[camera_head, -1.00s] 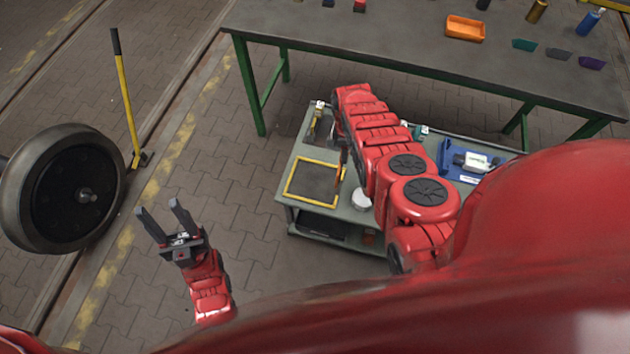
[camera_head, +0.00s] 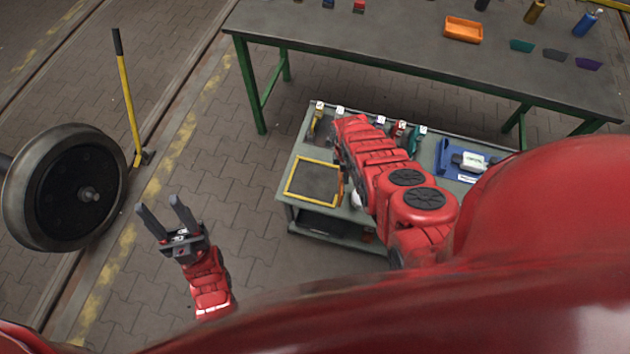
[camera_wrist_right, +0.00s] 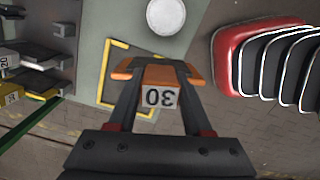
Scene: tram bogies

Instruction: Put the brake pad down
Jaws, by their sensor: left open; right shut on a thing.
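In the head view the yellow-framed square (camera_head: 316,181) lies on the left part of the trolley top and looks empty. My right arm hides most of the right gripper there. My left gripper (camera_head: 159,206) is open and empty, over the floor left of the trolley.
A white round thing (camera_wrist_right: 166,15) lies beside the frame. Several labelled parts, one yellow (camera_wrist_right: 12,95), line the trolley's far edge. A blue tray (camera_head: 452,160) is on the trolley's right. A green-legged table (camera_head: 400,45) stands behind. A wheel (camera_head: 66,187) stands at left.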

